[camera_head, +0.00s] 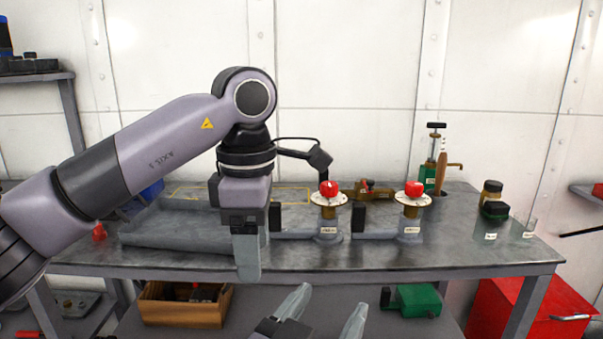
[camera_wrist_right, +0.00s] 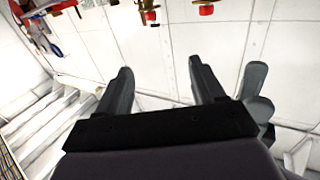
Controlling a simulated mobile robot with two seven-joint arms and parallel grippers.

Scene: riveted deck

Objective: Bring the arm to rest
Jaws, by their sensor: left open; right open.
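My left arm reaches in from the left in the head view. Its gripper (camera_head: 246,257) points down in front of the bench's front edge, and only part of its fingers shows. It holds nothing that I can see. My right gripper (camera_head: 322,308) shows at the bottom of the head view, low in front of the bench. Its two fingers stand apart with nothing between them. The right wrist view also shows the right gripper (camera_wrist_right: 160,82) open and empty.
A metal bench (camera_head: 420,258) carries a grey tray (camera_head: 150,238) and two stands with red round objects (camera_head: 333,188) (camera_head: 414,188) on pale discs. Jars (camera_head: 491,193) stand at right. Below are a wooden box (camera_head: 180,312) and a red cabinet (camera_head: 500,312).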

